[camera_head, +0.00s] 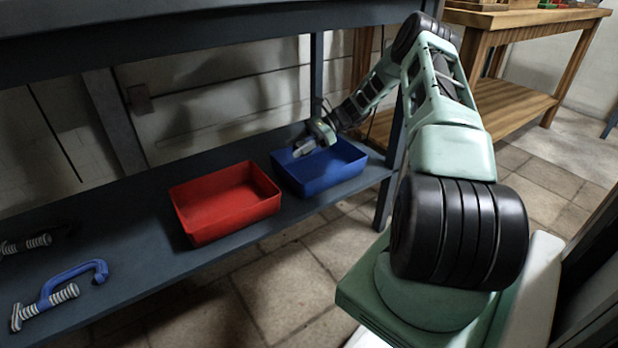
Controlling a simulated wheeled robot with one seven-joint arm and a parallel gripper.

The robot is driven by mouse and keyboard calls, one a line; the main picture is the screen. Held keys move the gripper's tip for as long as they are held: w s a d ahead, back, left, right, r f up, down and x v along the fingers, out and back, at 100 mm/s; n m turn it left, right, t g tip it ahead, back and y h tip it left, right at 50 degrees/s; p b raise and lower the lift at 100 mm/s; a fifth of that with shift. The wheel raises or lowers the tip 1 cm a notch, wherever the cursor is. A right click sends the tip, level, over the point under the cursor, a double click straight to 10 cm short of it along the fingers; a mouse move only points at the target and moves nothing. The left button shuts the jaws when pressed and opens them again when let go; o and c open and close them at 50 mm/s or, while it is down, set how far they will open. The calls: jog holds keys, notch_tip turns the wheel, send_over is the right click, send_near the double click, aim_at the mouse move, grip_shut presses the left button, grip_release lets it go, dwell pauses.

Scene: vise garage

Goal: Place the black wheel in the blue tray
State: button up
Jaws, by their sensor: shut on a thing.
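The blue tray (322,178) stands on the dark lower shelf, right of a red tray. My gripper (304,147) is over the back left part of the blue tray, low near its rim. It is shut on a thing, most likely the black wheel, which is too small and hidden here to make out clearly. I cannot tell whether the held thing touches the tray. No black wheel shows elsewhere on the shelf.
The red tray (225,203) stands close to the left of the blue one and looks empty. A blue-framed tool (60,290) lies at the shelf's left, with another handle (25,244) behind it. The upper shelf (200,35) overhangs. A wooden bench (515,85) stands behind right.

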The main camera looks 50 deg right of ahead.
aim_at(298, 178)
notch_tip(298, 178, down, 10)
jog(key=b, duration=0.4)
jog(key=shift+r+b, duration=0.25)
jog(key=shift+b, duration=0.15)
jog(key=shift+r, duration=0.1)
jog(key=o, duration=1.2)
jog(key=shift+c, duration=0.2)
jog(key=p+v, duration=0.3)
jog(key=v, duration=0.3)
jog(key=shift+d+r, duration=0.1)
jog(key=shift+r, duration=0.05)
jog(key=shift+s+d+r+p, duration=0.1)
jog(key=shift+s+d+p, duration=0.25)
jog(key=shift+d, duration=0.2)
